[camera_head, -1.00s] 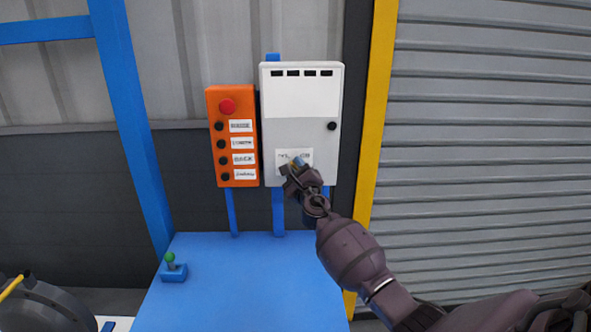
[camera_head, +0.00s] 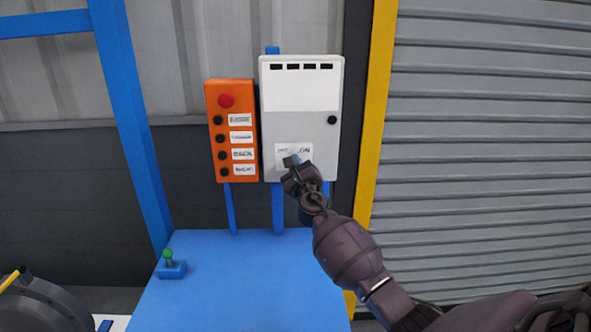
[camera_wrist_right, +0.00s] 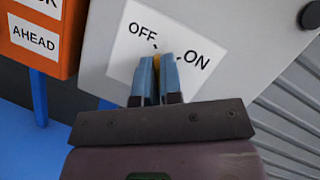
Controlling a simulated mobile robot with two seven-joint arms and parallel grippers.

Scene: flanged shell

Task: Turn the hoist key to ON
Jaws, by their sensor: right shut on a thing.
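The grey-white hoist box (camera_head: 300,125) hangs on the back wall, with a white OFF/ON label (camera_head: 282,151) low on its front. In the right wrist view, OFF is at the label's upper left and ON at its right. My right gripper (camera_wrist_right: 157,65) is shut on the yellowish hoist key (camera_wrist_right: 157,61), at the label between the two words. Blue fingers cover most of the key, so its exact pointing is hard to tell. In the head view my right gripper (camera_head: 291,161) hides the key. My left gripper is out of view.
An orange button box (camera_head: 232,130) with a red knob is just left of the hoist box. A blue table (camera_head: 240,285) stands below, with a small green-topped lever (camera_head: 168,258) at its left. A roller shutter (camera_head: 490,150) is at right.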

